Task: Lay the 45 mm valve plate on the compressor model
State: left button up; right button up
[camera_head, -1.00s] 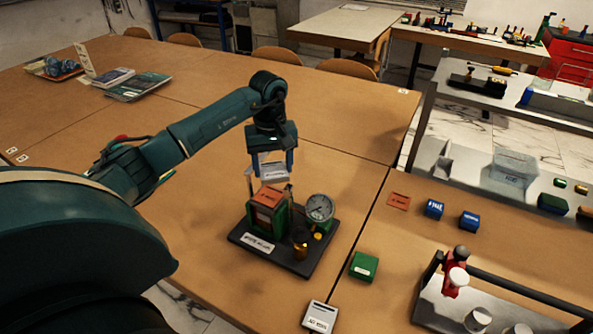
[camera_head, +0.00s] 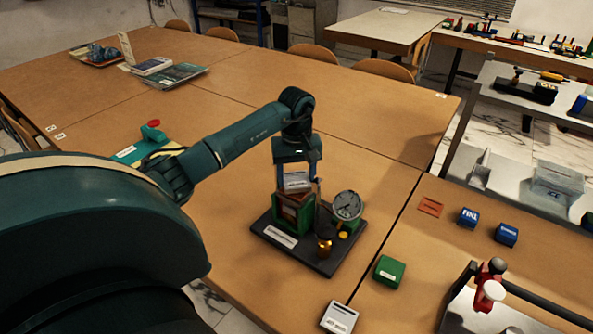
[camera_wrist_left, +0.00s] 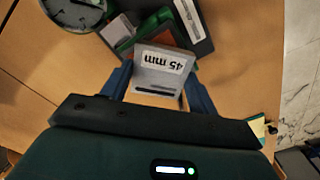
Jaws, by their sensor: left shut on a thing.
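My left gripper (camera_head: 296,180) is shut on the 45 mm valve plate, a pale grey piece (camera_head: 297,182) with a white label. In the left wrist view the plate (camera_wrist_left: 158,76) sits between the blue fingers of the gripper (camera_wrist_left: 158,90), and its label reads "45 mm". The compressor model (camera_head: 293,214) is a green body with a red-brown part on top, standing on a black base. The plate is directly over or at the model's top; I cannot tell whether they touch. My right gripper is not in view.
A round gauge (camera_head: 347,205) and a brass part (camera_head: 324,247) stand on the same base, close to the right of the gripper. A green block (camera_head: 389,271) and a grey labelled piece (camera_head: 339,317) lie in front. Blue blocks (camera_head: 468,217) lie at right.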

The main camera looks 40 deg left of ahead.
pick_arm(q)
jog(key=shift+f, duration=0.1)
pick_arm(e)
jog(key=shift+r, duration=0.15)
pick_arm(q)
jog(key=shift+f, duration=0.2)
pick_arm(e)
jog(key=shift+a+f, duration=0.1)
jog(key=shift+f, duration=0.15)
pick_arm(q)
jog(key=shift+f+b, duration=0.45)
jog(key=shift+b, duration=0.1)
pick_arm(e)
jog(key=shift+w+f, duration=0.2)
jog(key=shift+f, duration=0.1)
pick_arm(q)
jog(key=o, duration=1.2)
jog(key=shift+c, duration=0.2)
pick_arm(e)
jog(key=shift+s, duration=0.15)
